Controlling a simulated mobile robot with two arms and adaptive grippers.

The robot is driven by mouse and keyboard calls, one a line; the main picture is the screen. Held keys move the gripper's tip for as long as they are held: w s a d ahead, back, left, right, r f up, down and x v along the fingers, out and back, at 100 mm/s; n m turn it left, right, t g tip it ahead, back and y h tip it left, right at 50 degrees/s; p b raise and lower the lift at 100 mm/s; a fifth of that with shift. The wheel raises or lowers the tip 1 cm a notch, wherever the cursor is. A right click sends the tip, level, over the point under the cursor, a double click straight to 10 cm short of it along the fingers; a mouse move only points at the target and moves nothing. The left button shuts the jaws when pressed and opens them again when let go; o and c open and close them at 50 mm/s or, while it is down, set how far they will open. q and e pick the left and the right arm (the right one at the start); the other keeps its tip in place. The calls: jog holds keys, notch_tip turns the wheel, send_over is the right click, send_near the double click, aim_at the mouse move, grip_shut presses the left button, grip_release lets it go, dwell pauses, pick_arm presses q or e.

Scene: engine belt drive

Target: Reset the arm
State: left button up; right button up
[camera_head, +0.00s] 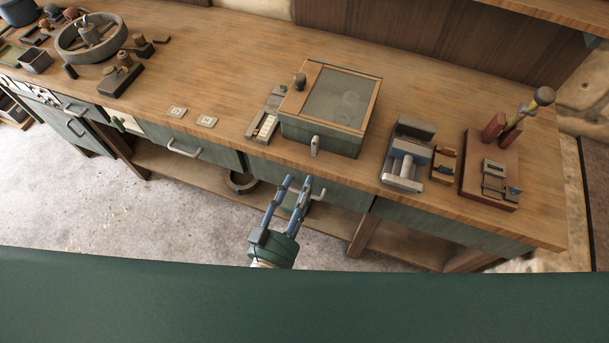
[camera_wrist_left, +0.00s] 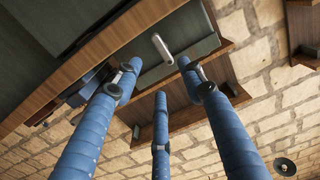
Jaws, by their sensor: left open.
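My left gripper (camera_head: 290,192) shows in the head view in front of the workbench, below the bench top and near a drawer front. Its blue fingers are spread open with nothing between them. In the left wrist view the blue fingers (camera_wrist_left: 160,95) are apart and empty, with a pale drawer handle (camera_wrist_left: 162,48) beyond them. I cannot tell the exact gap between the fingertips and the drawer. My right gripper is in neither view.
The wooden workbench (camera_head: 225,75) carries a green box with a glass lid (camera_head: 335,100), a grey vise-like device (camera_head: 405,160), a reddish tool stand (camera_head: 480,190) and a large wheel (camera_head: 90,38). Carpeted floor (camera_head: 130,215) lies open in front, at left.

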pick_arm(q)
jog(key=shift+s, duration=0.2)
dwell(0.4)
jog(key=s+a+f+g+y+b, duration=0.1)
jog(key=s+a+f+g, duration=0.15)
jog(key=f, duration=0.75)
jog(key=s+a+f+g+b, duration=0.1)
jog(key=s+a+f+g, duration=0.2)
jog(key=f, duration=0.7)
jog(key=s+a+f+g+y+b, duration=0.15)
jog(key=s+f, duration=0.25)
jog(key=f, duration=0.6)
jog(key=s+a+f+g+y, duration=0.1)
jog(key=s+a+f+g, duration=0.2)
jog(key=s+f, duration=0.3)
jog(key=s+a+f+n+g+y+b, duration=0.1)
jog(key=s+a+f+g, duration=0.2)
jog(key=s+a+f, duration=0.3)
jog(key=s+a+f+g+y, duration=0.1)
jog(key=s+a+f+g, duration=0.2)
jog(key=s+f, duration=0.4)
jog(key=s+a, duration=0.1)
jog(key=s, duration=0.4)
jog(key=shift+a+f, duration=0.3)
jog(key=shift+a, duration=0.05)
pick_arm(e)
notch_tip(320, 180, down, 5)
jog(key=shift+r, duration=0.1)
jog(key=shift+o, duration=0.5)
